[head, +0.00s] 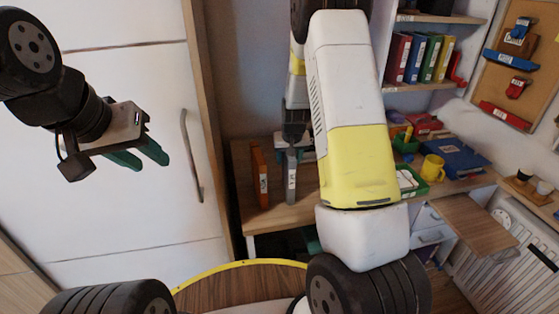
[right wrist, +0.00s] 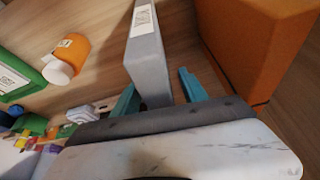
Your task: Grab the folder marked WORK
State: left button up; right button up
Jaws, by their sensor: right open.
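A grey folder (head: 291,176) with a white label stands upright on the desk. An orange folder (head: 260,176) stands just left of it. The label lettering is too small to read, so I cannot tell which is marked WORK. In the right wrist view, my right gripper (right wrist: 158,93) is open, with the grey folder (right wrist: 146,62) between its teal fingers and the orange folder (right wrist: 262,45) beside it on the right. In the head view my right arm partly hides that gripper. My left gripper (head: 154,160) hangs empty before the white cabinet, its fingertips apart.
The desk (head: 262,212) also holds a yellow mug (head: 432,168), a blue binder (head: 455,158) and green trays. Colourful binders (head: 420,58) stand on the shelf above. An orange bottle (right wrist: 70,52) lies left in the right wrist view. A cabinet handle (head: 191,155) is near my left gripper.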

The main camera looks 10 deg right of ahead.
jog(key=shift+f, duration=0.2)
dwell(0.3)
grip_shut()
dwell(1.4)
